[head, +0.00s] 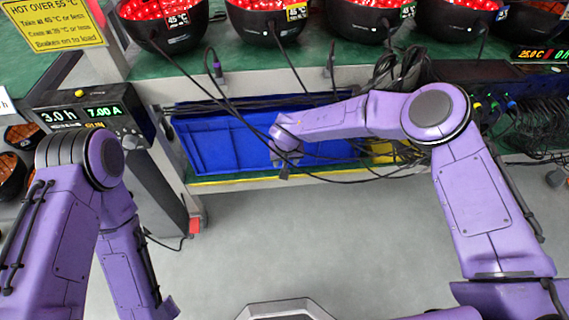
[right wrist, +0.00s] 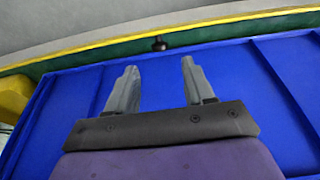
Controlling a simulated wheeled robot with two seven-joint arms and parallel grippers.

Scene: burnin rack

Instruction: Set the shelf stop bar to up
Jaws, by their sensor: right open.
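A yellow bar (head: 240,181) runs along the front edge of the low green shelf in the head view; I take it to be the shelf stop bar, but whether it is up or down is unclear. It also crosses the top of the right wrist view (right wrist: 230,24). A small dark knob (right wrist: 159,44) sits just below it there. My right gripper (head: 284,172) is over the blue bin near the shelf front. In the right wrist view my right gripper (right wrist: 158,66) is open and empty, fingertips apart from the knob. My left gripper is out of view.
A blue bin (head: 205,145) stands on the low shelf, with black cables hanging across it. Bowls with red contents (head: 165,22) line the upper shelf. A display unit (head: 85,112) stands at left. The grey floor (head: 300,230) in front is clear.

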